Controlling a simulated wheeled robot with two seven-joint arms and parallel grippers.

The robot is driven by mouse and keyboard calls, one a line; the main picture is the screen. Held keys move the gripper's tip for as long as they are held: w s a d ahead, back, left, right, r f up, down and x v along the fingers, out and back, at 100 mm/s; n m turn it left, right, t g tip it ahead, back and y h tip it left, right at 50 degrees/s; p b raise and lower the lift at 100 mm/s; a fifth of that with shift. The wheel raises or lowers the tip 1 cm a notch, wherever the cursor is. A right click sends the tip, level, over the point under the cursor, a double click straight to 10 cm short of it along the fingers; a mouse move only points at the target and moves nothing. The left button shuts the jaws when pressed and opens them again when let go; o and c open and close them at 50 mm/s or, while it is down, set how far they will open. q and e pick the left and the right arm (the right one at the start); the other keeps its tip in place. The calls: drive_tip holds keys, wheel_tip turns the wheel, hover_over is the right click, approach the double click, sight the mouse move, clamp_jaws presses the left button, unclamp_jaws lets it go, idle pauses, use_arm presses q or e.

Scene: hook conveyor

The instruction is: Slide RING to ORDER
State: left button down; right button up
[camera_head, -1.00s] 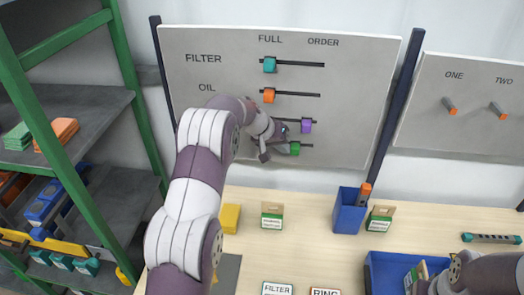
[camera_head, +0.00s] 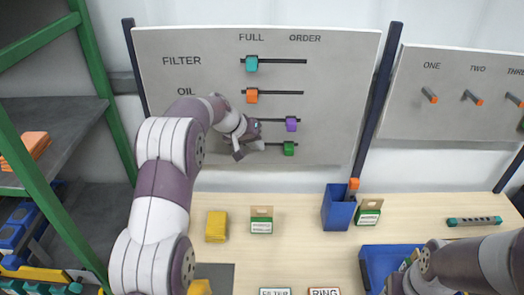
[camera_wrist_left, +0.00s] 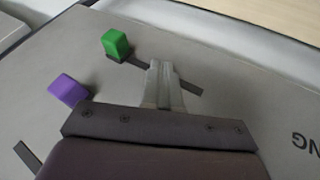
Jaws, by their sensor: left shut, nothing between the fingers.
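The RING slider is a green knob (camera_head: 289,148) on the bottom track of the grey board. It stands close to the ORDER end of its track. The wrist view shows the green knob (camera_wrist_left: 115,42), and upside-down letters "NG" lie on its row. My left gripper (camera_head: 261,136) is at the board, left of the green knob; the arm hides the row's label. In the wrist view its fingers (camera_wrist_left: 164,72) are shut and empty over the track, apart from the knob. My right arm enters at lower right; its gripper cannot be made out.
A purple knob (camera_head: 291,124) sits just above, near its ORDER end. Teal (camera_head: 251,64) and orange (camera_head: 252,96) knobs are at FULL. A hook board (camera_head: 455,100) stands to the right. Boxes and a blue bin (camera_head: 338,210) stand on the wooden table below.

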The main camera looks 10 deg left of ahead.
use_arm(q)
drive_tip(key=shift+d+r+b+v, duration=0.25)
drive_tip(key=shift+d+b+v, duration=0.55)
drive_tip(key=shift+v, duration=2.8)
drive_tip(key=s+a+f+n+g+y, duration=0.2)
drive_tip(key=s+f+y, duration=0.1)
drive_tip(key=s+f, duration=0.65)
drive_tip(key=s+d+f+m+g, duration=0.1)
drive_tip(key=s+d+f+m, duration=0.1)
drive_tip(key=s, duration=0.9)
drive_tip(key=s+d+f+m+g+y, duration=0.1)
drive_tip(key=s+d, duration=0.3)
drive_tip(key=s, duration=0.8)
drive_tip(key=shift+d+f+m+g, duration=0.2)
drive_tip(key=shift+f+m+g, duration=0.1)
drive_tip(key=shift+f+m, duration=0.1)
use_arm(e)
drive_tip(key=f, duration=0.1)
drive_tip(key=d+f, duration=0.1)
drive_tip(key=shift+w+d+f, duration=0.1)
drive_tip(key=shift+w+f, duration=0.05)
drive_tip(key=shift+f, duration=0.2)
